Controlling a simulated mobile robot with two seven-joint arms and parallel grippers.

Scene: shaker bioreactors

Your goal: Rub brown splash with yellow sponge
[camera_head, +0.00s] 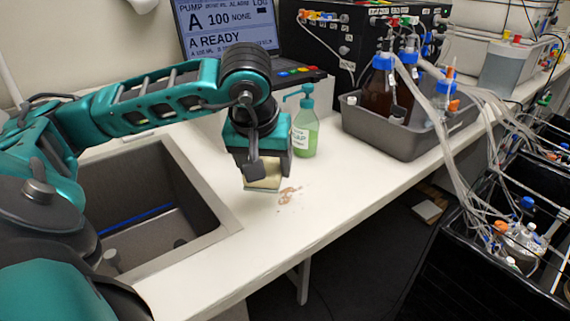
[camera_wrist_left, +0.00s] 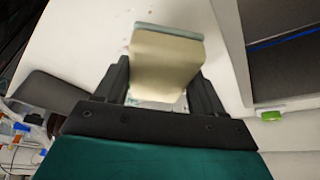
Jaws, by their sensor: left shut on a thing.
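My left gripper (camera_head: 262,168) is shut on the yellow sponge (camera_head: 262,184), which hangs below the fingers close to the white counter. I cannot tell whether the sponge touches the counter. In the left wrist view the pale yellow sponge (camera_wrist_left: 166,60) sits between the two dark fingers, with a grey-green layer along its far edge. The brown splash (camera_head: 288,195) lies on the counter just to the right of the sponge in the head view. My right gripper is not in view.
A sink (camera_head: 150,212) is set into the counter on the left. A green soap bottle (camera_head: 305,128) with a pump stands just behind the splash. A grey tray (camera_head: 400,138) of bottles and tubes stands to the right. The counter in front of the splash is clear.

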